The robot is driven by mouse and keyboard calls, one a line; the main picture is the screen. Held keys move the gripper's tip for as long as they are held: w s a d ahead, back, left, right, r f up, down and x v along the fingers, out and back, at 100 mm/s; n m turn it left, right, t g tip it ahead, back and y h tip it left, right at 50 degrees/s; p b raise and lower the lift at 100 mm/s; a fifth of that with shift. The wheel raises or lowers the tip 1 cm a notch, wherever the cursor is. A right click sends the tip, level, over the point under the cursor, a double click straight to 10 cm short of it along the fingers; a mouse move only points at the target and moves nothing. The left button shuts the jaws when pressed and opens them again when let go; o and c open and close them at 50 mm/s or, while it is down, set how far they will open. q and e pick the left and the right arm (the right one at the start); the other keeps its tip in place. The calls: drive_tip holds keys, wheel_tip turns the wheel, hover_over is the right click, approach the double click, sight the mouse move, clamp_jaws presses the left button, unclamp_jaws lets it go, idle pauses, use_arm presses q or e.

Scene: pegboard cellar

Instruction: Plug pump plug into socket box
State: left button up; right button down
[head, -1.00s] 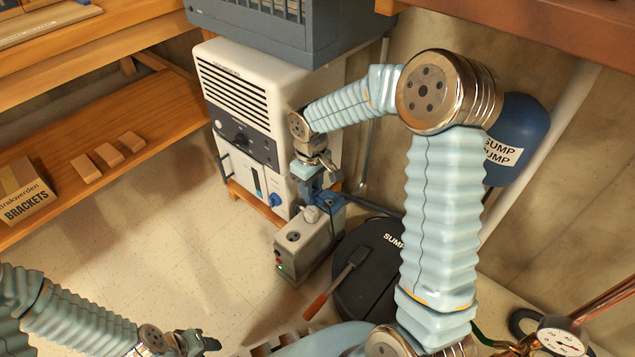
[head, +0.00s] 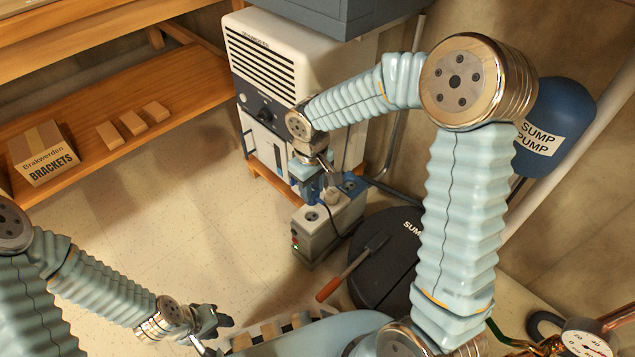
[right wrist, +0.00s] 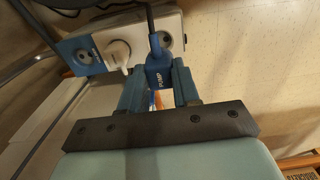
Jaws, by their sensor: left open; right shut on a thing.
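The socket box (head: 325,235) is a grey box on the floor with a row of sockets on top. A white plug (head: 333,197) sits in its middle socket; the near socket (head: 311,216) and the blue-framed far socket (right wrist: 84,57) look empty. My right gripper (head: 314,190) is shut on the blue pump plug (right wrist: 158,72), marked PUMP, beside the box. In the right wrist view the plug is between the fingers, its cord running up past the empty grey socket (right wrist: 166,40). I cannot tell its exact height. My left gripper (head: 214,325) is open and empty at lower left.
A white dehumidifier-like unit (head: 290,60) stands behind the box. The black sump lid (head: 385,270), with an orange-handled tool (head: 340,285) across its edge, is to the right. A blue sump pump tank (head: 555,125) is by the wall. Floor left of the box is clear.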

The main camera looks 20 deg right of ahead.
sight(312, 205)
idle(0.4)
drive_tip(key=shift+f, duration=1.5)
drive_tip(key=shift+f, duration=2.25)
idle(2.5)
drive_tip(key=shift+r, duration=0.1)
idle(0.3)
drive_tip(key=shift+c, duration=1.3)
unclamp_jaws()
